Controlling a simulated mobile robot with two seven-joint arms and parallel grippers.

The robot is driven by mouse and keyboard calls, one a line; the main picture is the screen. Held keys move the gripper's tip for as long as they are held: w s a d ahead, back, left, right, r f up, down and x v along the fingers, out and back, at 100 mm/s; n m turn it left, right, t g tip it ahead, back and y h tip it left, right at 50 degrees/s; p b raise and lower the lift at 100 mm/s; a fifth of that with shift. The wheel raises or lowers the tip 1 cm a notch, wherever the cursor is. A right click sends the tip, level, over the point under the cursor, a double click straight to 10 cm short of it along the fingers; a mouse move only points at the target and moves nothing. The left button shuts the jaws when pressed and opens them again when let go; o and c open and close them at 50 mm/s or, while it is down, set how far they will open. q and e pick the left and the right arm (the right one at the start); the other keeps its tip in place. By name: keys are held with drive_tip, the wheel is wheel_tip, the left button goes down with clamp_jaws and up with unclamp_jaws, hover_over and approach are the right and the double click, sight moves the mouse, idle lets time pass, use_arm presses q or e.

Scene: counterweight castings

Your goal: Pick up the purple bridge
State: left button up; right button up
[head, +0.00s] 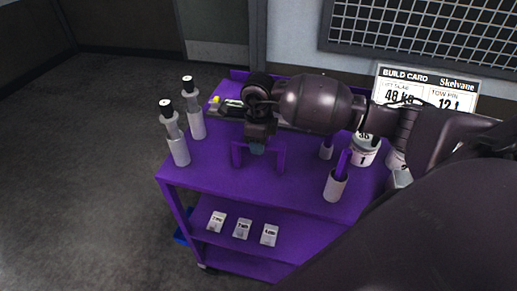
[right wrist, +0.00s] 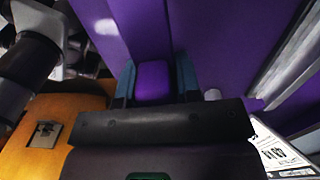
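The purple bridge (head: 280,157), an arch with two legs and a crossbar, stands on the top shelf of the purple cart (head: 216,172). My right gripper (head: 257,147) points down at the middle of its crossbar and hides part of it. In the right wrist view a purple block, which looks like the crossbar (right wrist: 154,82), lies between the two blue-grey fingers. The fingers flank it closely, but whether they press on it is not clear. The bridge appears to rest on the shelf. My left gripper is not in view.
Two grey bottles with black caps (head: 178,148) (head: 196,122) stand at the shelf's left edge. A white cup holding a purple piece (head: 335,186) and a white container (head: 362,152) stand to the right. Labelled cards (head: 242,229) lie on the lower shelf. A build card (head: 427,92) stands behind.

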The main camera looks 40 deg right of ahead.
clamp_jaws()
wheel_tip(320, 180, up, 20)
drive_tip(key=shift+b, duration=0.45)
idle(0.4)
